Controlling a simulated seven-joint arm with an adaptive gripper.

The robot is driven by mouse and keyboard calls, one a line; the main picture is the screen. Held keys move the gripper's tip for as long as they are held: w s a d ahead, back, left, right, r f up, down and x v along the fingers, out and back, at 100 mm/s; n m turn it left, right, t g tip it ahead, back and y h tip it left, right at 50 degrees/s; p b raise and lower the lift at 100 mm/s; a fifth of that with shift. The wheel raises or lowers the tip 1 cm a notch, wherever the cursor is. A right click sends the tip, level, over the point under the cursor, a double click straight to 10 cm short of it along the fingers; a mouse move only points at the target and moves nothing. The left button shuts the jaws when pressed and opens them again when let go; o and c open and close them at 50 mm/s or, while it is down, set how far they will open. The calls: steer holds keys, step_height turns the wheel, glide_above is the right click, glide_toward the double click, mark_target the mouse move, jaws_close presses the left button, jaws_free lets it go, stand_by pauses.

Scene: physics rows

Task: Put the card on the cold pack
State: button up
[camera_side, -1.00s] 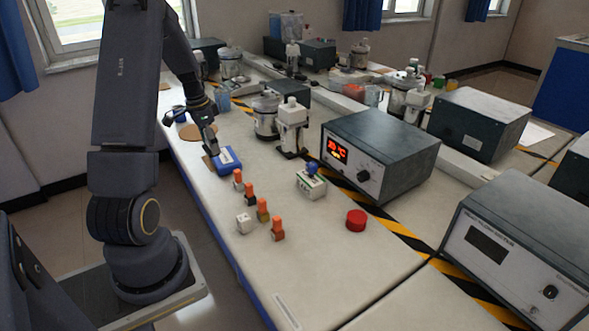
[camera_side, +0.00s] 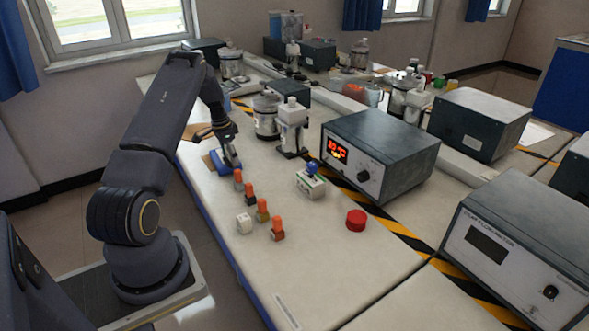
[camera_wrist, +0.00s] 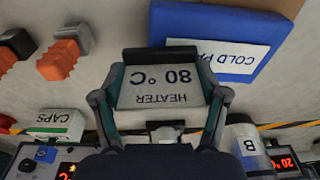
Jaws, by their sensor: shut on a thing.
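The card (camera_wrist: 160,88), marked "HEATER 80 °C", fills the space between my fingers in the wrist view and reads upside down. My gripper (camera_wrist: 160,97) is shut on it; in the side view my gripper (camera_side: 231,163) is low over the bench. The cold pack (camera_wrist: 205,22) is a blue slab with a white label at the upper right of the wrist view, just beyond the card, which hides part of it. In the side view the cold pack (camera_side: 217,162) is partly hidden behind my gripper. I cannot tell whether the card touches it.
Several orange-topped blocks (camera_side: 250,191) stand in front of my gripper. A white "CAPS" box (camera_side: 310,185), a white bottle (camera_side: 291,128) and a heater unit (camera_side: 380,150) showing red digits are to the right. A red cap (camera_side: 356,220) lies on clear bench nearer the front.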

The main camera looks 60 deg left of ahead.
steer(key=o, duration=1)
steer(key=shift+f, duration=0.1)
steer(key=shift+o, duration=0.2)
